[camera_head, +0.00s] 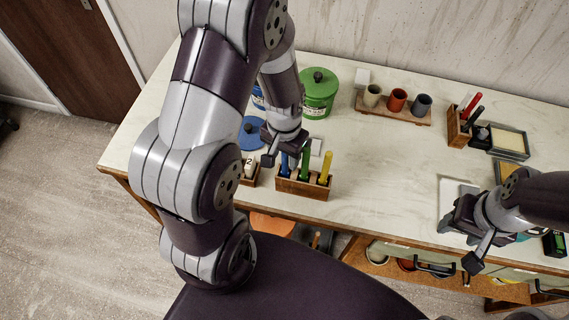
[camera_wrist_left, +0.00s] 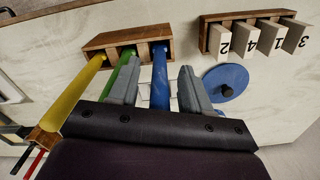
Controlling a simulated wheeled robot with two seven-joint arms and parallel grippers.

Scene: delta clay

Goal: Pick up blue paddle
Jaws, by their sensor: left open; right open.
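The blue paddle (camera_head: 285,165) stands upright in a wooden rack (camera_head: 304,189) near the table's front edge, beside a green paddle (camera_head: 305,163) and a yellow paddle (camera_head: 325,167). My left gripper (camera_head: 284,152) is open over the rack at the blue paddle. In the left wrist view, the blue paddle (camera_wrist_left: 160,78) shows between the two open fingers, with no clear contact. One finger partly covers the green paddle (camera_wrist_left: 122,76) there. My right gripper (camera_head: 461,243) is open and empty at the table's front right.
Numbered tiles (camera_wrist_left: 258,38) stand in a second wooden rack left of the paddles. A blue lid (camera_wrist_left: 226,82) and a green canister (camera_head: 319,95) are behind. Cups (camera_head: 397,100) and a pen holder (camera_head: 458,127) stand farther back right. The table's middle is clear.

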